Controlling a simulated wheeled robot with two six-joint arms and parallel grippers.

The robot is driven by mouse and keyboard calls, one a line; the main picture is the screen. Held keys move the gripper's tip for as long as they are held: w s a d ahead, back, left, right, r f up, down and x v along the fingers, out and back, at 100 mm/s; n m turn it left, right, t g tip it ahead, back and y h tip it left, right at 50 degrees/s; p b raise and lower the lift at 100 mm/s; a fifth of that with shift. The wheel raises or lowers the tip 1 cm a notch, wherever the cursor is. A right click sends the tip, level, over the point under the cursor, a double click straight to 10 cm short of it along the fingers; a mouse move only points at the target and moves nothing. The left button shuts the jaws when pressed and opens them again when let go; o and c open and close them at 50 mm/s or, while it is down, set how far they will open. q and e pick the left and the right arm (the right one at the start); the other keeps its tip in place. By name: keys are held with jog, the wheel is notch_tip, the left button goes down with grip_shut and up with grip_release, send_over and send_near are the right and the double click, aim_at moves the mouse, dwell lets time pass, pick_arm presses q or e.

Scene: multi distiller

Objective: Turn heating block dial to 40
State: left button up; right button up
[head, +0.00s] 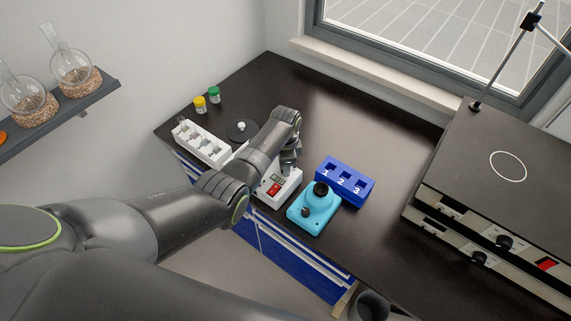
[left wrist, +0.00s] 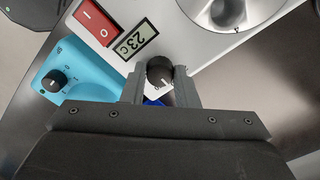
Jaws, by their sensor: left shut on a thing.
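The heating block (head: 283,193) is a white box on the black bench, partly hidden by my left arm in the head view. In the left wrist view it has a red switch (left wrist: 95,22), a small display (left wrist: 135,38) that appears to read 23 C, and a black dial (left wrist: 159,69). A short white mark shows on the dial's lower right side. My left gripper (left wrist: 161,86) is shut on this dial, one finger on each side. It also shows in the head view (head: 289,157), above the block. My right gripper is out of view.
A light-blue device (head: 315,212) and a blue numbered rack (head: 345,181) stand close on the right. A white vial rack (head: 203,143) and two capped jars (head: 200,105) stand to the left. A large hotplate unit (head: 500,150) is at the far right. The back of the bench is clear.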

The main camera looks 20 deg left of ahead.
pick_arm(q)
jog(key=o, duration=1)
jog(key=shift+r, duration=0.5)
notch_tip(320, 180, up, 16)
jog(key=shift+r, duration=0.25)
